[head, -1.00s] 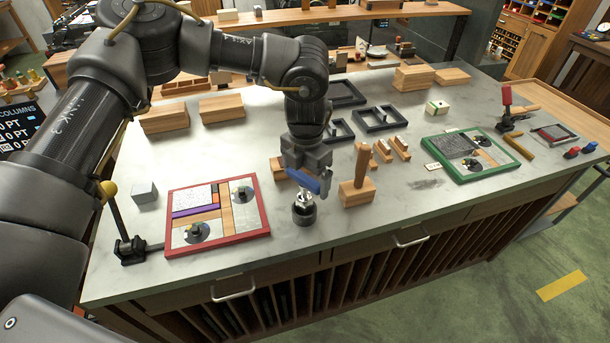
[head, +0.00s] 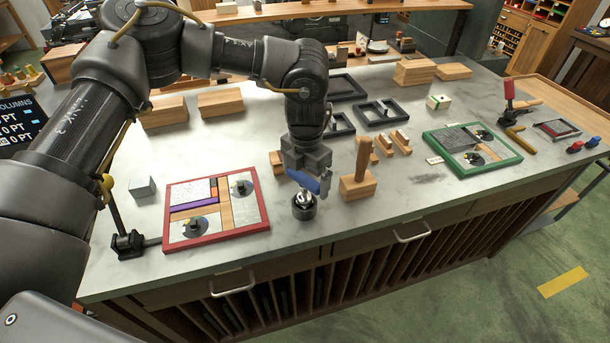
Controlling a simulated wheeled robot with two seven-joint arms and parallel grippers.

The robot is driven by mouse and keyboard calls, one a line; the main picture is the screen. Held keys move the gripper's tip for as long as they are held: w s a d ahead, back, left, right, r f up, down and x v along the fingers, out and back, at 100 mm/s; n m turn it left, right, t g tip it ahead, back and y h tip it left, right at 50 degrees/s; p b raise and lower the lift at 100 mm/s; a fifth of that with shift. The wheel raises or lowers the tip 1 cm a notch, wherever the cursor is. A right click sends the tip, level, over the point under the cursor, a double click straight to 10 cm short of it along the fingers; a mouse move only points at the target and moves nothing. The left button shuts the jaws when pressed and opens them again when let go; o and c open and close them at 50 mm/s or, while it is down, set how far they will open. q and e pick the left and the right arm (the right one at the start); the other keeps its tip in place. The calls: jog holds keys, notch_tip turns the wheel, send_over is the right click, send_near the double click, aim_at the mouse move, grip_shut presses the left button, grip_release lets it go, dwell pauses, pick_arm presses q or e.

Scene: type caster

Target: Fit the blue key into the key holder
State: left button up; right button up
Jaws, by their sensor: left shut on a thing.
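My left gripper (head: 308,166) points down over the front middle of the bench, shut on the blue key (head: 310,181). The key's blue part slants below the jaws. A silver metal piece (head: 303,197) shows under it, at the mouth of a small round dark cup (head: 304,212) on the bench top, which looks like the key holder. The blue part sits just above the cup. I cannot tell how deep the metal piece is in the cup, or whether it belongs to the key. My right gripper is not in view.
A red-framed board (head: 216,246) lies left of the cup. A wooden block with an upright peg (head: 358,187) stands close to its right. Dark trays (head: 383,124), wooden blocks (head: 165,116) and a green-framed board (head: 476,170) lie farther off. The front edge and drawers are near.

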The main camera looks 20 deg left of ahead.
pick_arm(q)
jog(key=shift+f+b, duration=0.5)
jog(key=shift+f, duration=0.35)
jog(key=o, duration=1)
jog(key=shift+o, duration=0.2)
jog(key=shift+r, duration=0.6)
notch_tip(320, 180, up, 10)
jog(key=shift+f+b, duration=0.1)
jog(key=shift+b, duration=1.1)
jog(key=shift+a, duration=0.1)
